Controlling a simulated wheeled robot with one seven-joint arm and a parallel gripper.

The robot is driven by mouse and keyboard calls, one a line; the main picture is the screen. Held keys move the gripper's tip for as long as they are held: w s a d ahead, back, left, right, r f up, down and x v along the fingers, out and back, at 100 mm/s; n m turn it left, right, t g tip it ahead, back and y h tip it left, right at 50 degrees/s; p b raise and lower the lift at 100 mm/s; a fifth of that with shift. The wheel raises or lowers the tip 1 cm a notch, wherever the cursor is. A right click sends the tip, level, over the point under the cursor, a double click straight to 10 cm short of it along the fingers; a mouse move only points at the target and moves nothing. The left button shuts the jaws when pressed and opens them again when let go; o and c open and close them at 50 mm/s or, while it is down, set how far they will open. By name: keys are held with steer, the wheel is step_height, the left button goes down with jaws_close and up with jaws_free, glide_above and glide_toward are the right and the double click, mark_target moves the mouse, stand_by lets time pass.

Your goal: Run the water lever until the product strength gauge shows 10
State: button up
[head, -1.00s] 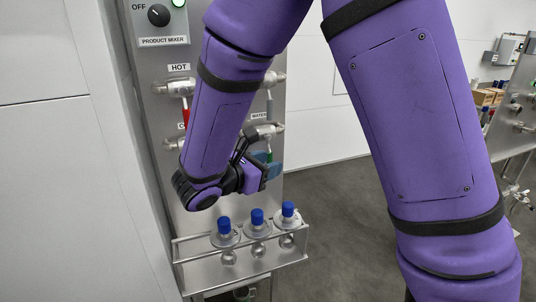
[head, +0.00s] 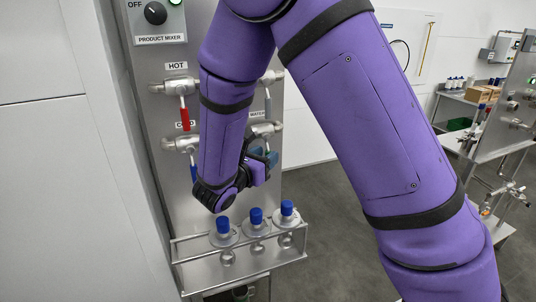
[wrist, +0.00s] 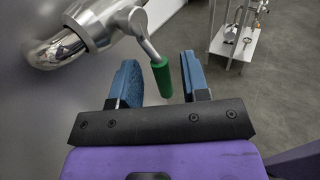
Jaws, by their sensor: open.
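The water valve (head: 265,129) sits on the grey panel below a partly hidden WATER label (head: 258,114). Its lever shows in the wrist view as a silver stem with a green grip (wrist: 162,78), hanging down at a slant. My gripper (wrist: 159,66) is open, with blue fingers on either side of the green grip in the picture. Clear gaps show on both sides, and neither finger appears to touch it. In the head view my gripper (head: 265,160) is at the water valve and largely covers the lever. No product strength gauge is in view.
The red HOT lever (head: 185,118) and the COLD valve (head: 180,144) are to the left. A product mixer knob (head: 155,13) is above. Open floor lies to the right.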

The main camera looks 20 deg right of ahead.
steer(key=shift+x, duration=0.85)
jaws_close()
